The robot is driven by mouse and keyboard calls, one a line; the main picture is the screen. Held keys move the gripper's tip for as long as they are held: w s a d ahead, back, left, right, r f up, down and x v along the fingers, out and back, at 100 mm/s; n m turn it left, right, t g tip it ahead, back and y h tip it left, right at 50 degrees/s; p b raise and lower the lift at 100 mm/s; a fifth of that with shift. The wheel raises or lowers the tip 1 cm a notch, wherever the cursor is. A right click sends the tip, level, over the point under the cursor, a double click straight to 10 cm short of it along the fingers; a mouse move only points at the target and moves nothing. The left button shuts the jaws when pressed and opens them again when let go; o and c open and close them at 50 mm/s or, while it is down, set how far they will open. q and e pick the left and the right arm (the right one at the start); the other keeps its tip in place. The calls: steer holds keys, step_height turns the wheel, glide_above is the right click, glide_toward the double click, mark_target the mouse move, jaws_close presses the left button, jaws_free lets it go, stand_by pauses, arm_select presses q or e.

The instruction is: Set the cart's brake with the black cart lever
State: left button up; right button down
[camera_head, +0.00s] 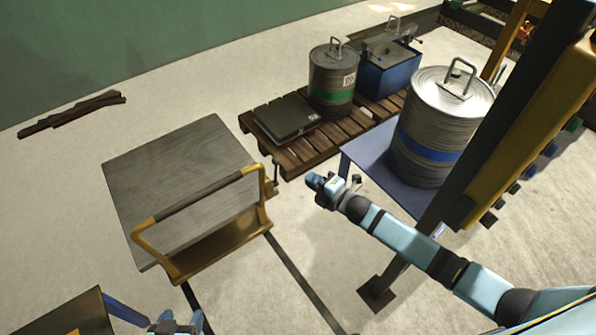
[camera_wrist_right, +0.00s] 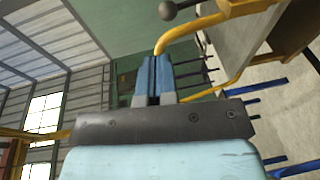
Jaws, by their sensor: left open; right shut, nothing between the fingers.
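The cart (camera_head: 180,175) has a grey deck and a yellow tubular handle (camera_head: 150,240) with a dark grip; the handle also shows in the right wrist view (camera_wrist_right: 205,28). The black cart lever (camera_head: 276,172) stands roughly upright at the handle's right end. Its round dark knob (camera_wrist_right: 168,11) shows at the top edge of the right wrist view. My right gripper (camera_head: 314,181) is shut and empty, a little right of the lever and apart from it. My left gripper (camera_head: 177,322) is open and empty at the bottom edge, partly cut off.
A pallet (camera_head: 290,155) behind carries a dark flat case (camera_head: 285,117), a green-banded drum (camera_head: 333,85) and a blue box (camera_head: 390,72). A blue table (camera_head: 365,160) with a blue-banded drum (camera_head: 440,120) stands right. A yellow-and-black column (camera_head: 510,130) is beside it.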

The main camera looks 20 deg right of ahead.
arm_select(q)
steer(key=shift+w+r, duration=0.15)
steer(key=shift+r, duration=0.25)
arm_select(e)
steer(key=shift+r+v, duration=0.1)
steer(key=shift+v, duration=0.65)
steer(key=shift+r+v, duration=0.15)
steer(key=shift+v, duration=0.6)
steer(key=shift+s+f, duration=0.1)
